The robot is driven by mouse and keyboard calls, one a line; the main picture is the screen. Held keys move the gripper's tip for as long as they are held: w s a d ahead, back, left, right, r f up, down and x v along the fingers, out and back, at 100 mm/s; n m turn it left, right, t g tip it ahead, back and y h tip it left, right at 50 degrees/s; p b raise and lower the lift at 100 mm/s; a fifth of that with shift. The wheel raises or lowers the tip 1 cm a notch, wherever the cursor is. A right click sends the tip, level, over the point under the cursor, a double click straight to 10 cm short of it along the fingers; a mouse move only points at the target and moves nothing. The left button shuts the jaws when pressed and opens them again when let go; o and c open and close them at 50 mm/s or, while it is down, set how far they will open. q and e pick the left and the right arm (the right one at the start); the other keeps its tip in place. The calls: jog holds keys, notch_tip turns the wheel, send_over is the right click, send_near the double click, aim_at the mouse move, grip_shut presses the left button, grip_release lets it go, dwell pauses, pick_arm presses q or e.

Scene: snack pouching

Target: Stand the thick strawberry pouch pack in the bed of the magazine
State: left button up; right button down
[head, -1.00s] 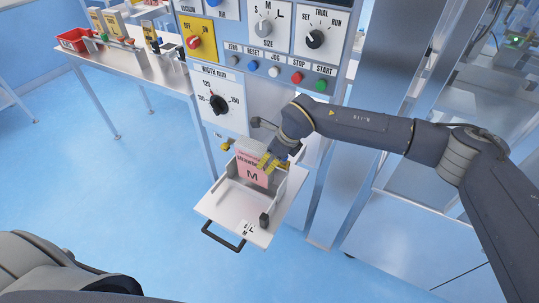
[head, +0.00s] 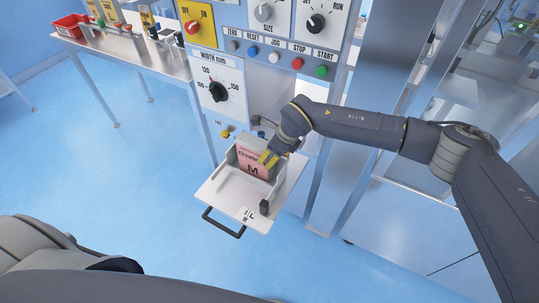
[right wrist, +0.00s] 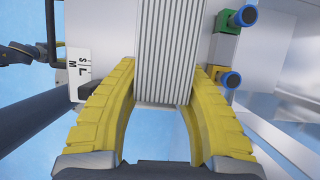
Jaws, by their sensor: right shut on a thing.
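The thick strawberry pouch pack (head: 252,162), pink with a large M, is upright at the back of the white magazine bed (head: 224,188), between its side walls. I cannot tell if its bottom edge touches the bed. My right gripper (head: 268,158) is shut on the pack at its upper right side. In the right wrist view the pack (right wrist: 165,45) shows as a stack of ridged pale edges between the yellow fingers (right wrist: 162,108). My left gripper is out of view.
A black handle (head: 223,224) is on the front of the magazine, and a dark knob (head: 264,207) stands at its right front corner. The control panel with its width dial (head: 218,92) rises behind. A side table with a red bin (head: 70,25) stands back left.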

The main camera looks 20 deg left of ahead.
jog(key=shift+f, duration=0.2)
dwell(0.6)
jog(key=c, duration=0.8)
grip_release()
jog(key=shift+r, duration=6)
